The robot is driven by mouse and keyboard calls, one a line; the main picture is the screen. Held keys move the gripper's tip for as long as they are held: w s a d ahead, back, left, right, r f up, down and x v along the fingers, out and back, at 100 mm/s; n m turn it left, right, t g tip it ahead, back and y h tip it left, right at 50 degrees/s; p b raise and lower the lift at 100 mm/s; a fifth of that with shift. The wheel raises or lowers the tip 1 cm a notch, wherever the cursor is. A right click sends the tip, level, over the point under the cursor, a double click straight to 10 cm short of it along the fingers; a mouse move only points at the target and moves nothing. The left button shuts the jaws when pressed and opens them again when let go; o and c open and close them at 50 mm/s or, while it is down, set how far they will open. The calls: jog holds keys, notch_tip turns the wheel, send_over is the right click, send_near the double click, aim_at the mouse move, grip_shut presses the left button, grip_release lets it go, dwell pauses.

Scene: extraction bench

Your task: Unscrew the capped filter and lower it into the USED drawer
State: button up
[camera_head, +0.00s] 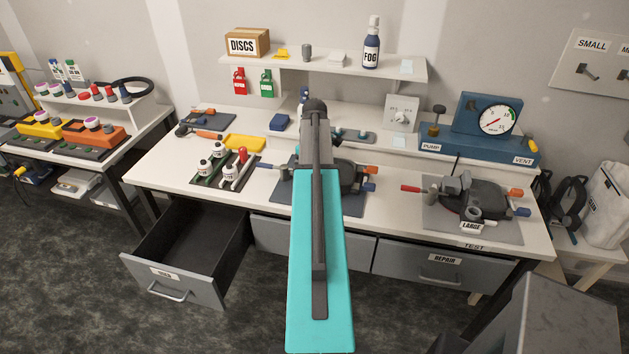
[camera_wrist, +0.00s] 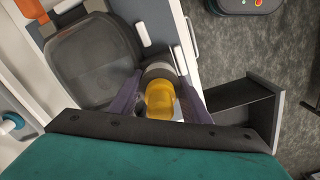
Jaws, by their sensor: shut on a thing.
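In the wrist view my gripper (camera_wrist: 159,88) is shut, its two fingers on either side of an amber cylinder with a grey end, which I take to be the capped filter (camera_wrist: 160,101). Its grey end lies beside a dark rounded fixture (camera_wrist: 92,62); I cannot tell whether they are joined. In the head view my arm hides the gripper and filter, over the middle fixture (camera_head: 352,176). The drawer at the left (camera_head: 188,240) is pulled open and looks empty; its label is too small to read surely. It also shows in the wrist view (camera_wrist: 240,105).
A rack of bottles (camera_head: 226,166) stands left of my arm. A second fixture (camera_head: 478,196) marked LARGE stands on the right. The blue pump box with a gauge (camera_head: 487,130) is behind it. The REPAIR drawer (camera_head: 440,262) is closed. A shelf (camera_head: 330,63) spans the back.

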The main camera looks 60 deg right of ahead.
jog(key=shift+n, duration=3.2)
jog(key=o, duration=1.2)
jog(key=shift+a, duration=0.1)
